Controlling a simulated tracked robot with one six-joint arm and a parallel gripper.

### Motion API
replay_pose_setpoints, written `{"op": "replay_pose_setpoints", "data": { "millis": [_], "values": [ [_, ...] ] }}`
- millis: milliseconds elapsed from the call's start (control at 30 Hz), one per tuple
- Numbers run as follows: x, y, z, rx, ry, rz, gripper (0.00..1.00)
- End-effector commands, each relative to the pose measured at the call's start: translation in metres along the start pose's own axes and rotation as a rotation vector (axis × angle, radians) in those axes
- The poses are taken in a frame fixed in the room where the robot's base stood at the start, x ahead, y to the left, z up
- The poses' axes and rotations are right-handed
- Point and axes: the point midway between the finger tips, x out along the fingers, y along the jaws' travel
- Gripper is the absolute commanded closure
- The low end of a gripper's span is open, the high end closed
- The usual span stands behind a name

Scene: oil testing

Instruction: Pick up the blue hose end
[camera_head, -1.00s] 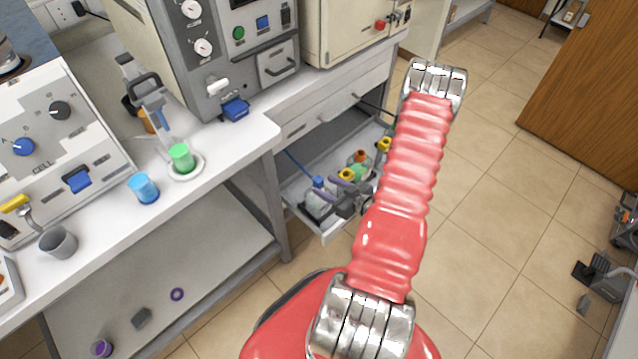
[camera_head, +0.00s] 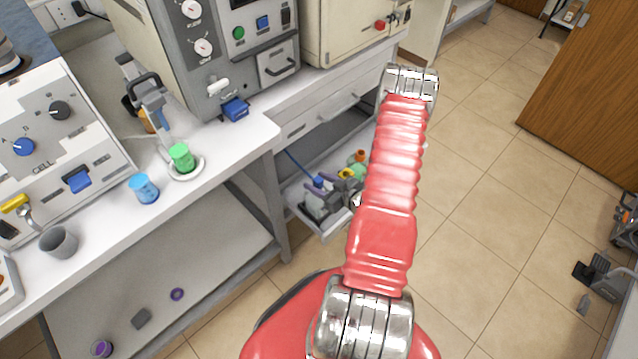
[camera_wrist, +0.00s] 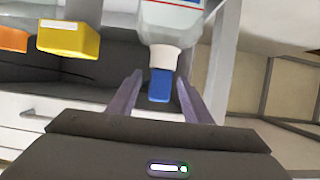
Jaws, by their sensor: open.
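The blue hose end (camera_wrist: 159,85) sits at the white neck of a bottle (camera_wrist: 170,22) in the wrist view. In the head view its blue top (camera_head: 319,180) shows in the open drawer, with a thin blue hose (camera_head: 297,163) running up behind it. My gripper (camera_wrist: 160,98) is open, with one finger on each side of the blue end; I cannot tell whether either finger touches it. In the head view my gripper (camera_head: 340,194) is over the drawer, partly hidden by my red arm.
The open drawer (camera_head: 322,232) also holds bottles with a yellow cap (camera_wrist: 70,40) and an orange cap (camera_head: 361,155), close beside my gripper. The white bench (camera_head: 235,135) with a blue cup (camera_head: 143,188) and a green cup (camera_head: 181,157) is at the left.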

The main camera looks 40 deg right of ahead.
Motion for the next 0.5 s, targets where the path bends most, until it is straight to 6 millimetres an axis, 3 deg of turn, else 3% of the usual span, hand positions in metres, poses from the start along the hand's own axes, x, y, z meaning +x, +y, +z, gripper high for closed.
{"op": "replay_pose_setpoints", "data": {
  "millis": [300, 500],
  "values": [
    [-0.0004, 0.0001, 0.0, 0.0, 0.0, 0.0, 0.55],
    [-0.0004, 0.0002, 0.0, 0.0, 0.0, 0.0, 0.68]
  ]
}}
